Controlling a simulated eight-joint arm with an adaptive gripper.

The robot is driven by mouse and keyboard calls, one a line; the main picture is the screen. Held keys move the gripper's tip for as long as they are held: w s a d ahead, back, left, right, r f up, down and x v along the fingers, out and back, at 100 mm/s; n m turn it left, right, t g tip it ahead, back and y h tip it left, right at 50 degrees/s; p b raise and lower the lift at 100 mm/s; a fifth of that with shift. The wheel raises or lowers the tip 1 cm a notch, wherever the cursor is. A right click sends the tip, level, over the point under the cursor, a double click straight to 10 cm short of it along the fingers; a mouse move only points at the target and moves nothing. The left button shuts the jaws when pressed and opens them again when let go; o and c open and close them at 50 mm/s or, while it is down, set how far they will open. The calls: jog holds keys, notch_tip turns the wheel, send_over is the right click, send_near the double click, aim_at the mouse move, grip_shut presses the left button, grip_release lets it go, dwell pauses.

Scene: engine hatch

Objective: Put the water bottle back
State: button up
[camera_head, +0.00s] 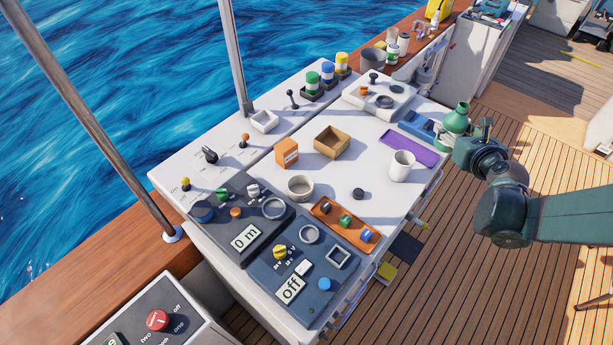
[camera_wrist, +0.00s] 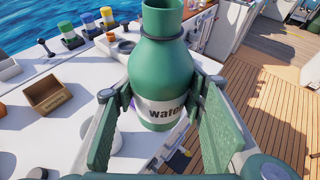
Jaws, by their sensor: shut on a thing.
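The water bottle (camera_wrist: 160,70) is green with a white band lettered "water". It is upright and fills the middle of the wrist view. My gripper (camera_wrist: 163,98) is shut on its lower body, one finger on each side. In the head view the green bottle (camera_head: 457,118) shows at the right edge of the white worktop, with my gripper (camera_head: 468,138) beside it. The bottle's base seems to be over or near the worktop edge; whether it touches anything I cannot tell.
A purple tray (camera_head: 412,150), a white cup (camera_head: 402,166) and a blue object (camera_head: 420,126) are close to the bottle. A cardboard box (camera_head: 332,142) and an orange box (camera_head: 287,153) stand farther left. Green, blue and yellow containers (camera_head: 327,72) line the back. Open deck lies right.

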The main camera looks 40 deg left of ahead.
jog(key=s+a+f+n+g+y+b, duration=0.2)
jog(key=s+a+n+g, duration=0.1)
jog(key=s+a, duration=1.6)
jog(key=s+a+f+n+g+y+b, duration=0.2)
jog(key=s+a+n+g+b, duration=0.1)
jog(key=s+a, duration=1.6)
jog(key=a+n+g, duration=0.1)
jog(key=a, duration=0.3)
jog(key=shift+s+a+y+b, duration=0.3)
jog(key=shift+a, duration=0.1)
jog(key=shift+f, duration=0.1)
notch_tip(320, 180, down, 6)
jog(key=b, duration=0.3)
jog(key=shift+f, duration=0.1)
jog(key=shift+f+b, duration=1.3)
jog(key=shift+f, duration=0.55)
jog(key=shift+f, duration=0.2)
